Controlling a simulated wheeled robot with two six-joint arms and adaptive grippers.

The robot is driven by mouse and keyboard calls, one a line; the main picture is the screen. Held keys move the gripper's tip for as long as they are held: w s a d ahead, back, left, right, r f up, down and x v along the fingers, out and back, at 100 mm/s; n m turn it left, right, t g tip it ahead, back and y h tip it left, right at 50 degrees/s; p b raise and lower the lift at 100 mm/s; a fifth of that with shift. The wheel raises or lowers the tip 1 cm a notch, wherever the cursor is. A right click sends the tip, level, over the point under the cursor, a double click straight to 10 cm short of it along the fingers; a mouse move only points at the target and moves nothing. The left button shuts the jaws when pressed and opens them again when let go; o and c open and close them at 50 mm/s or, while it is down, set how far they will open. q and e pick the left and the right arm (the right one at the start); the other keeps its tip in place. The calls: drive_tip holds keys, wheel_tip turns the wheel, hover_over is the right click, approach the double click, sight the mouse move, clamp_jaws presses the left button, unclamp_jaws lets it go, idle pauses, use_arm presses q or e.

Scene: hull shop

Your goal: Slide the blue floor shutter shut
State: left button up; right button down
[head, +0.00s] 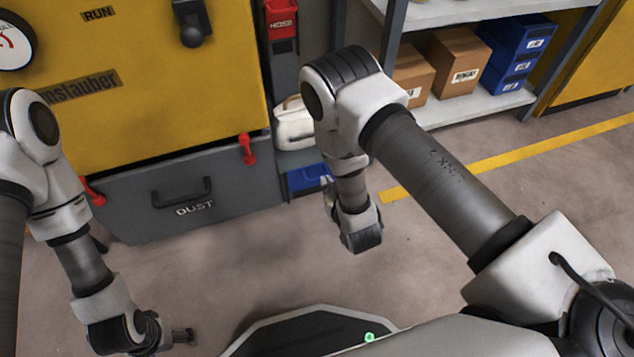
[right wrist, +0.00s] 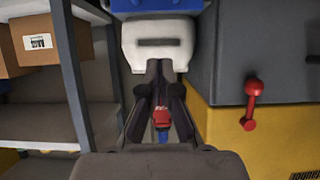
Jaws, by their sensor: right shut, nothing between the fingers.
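The blue floor shutter (head: 308,178) shows low in the head view, in the narrow bay between the grey dust drawer and the shelf rack. My right arm partly hides it. In the right wrist view, a blue surface (right wrist: 155,5) fills the top edge, past a white slotted part. My right gripper (head: 328,192) points towards the bay; its fingertips meet in the right wrist view (right wrist: 160,68), shut and empty. Whether it touches the shutter cannot be told. My left gripper (head: 182,336) is low at the left, over the floor, its fingers too small to read.
A white slotted part (head: 294,125) stands above the shutter, below a red hose box (head: 281,20). The grey dust drawer (head: 135,215) is at left under the yellow machine (head: 160,120). The shelf rack (head: 480,110) holds cartons and blue bins. The floor in front is clear.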

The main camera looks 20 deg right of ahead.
drive_tip(key=b, duration=0.6)
hover_over(312, 167)
drive_tip(key=s, duration=0.4)
drive_tip(key=f, duration=0.5)
drive_tip(key=shift+s+d, duration=0.1)
drive_tip(key=shift+s, duration=0.1)
use_arm(q)
wheel_tip(312, 167, down, 8)
drive_tip(key=b, duration=0.1)
drive_tip(key=shift+r+b, duration=0.2)
drive_tip(key=shift+b, duration=0.15)
use_arm(e)
drive_tip(key=f, duration=0.1)
drive_tip(key=s+f, duration=0.1)
drive_tip(key=f, duration=0.1)
drive_tip(key=shift+f, duration=0.2)
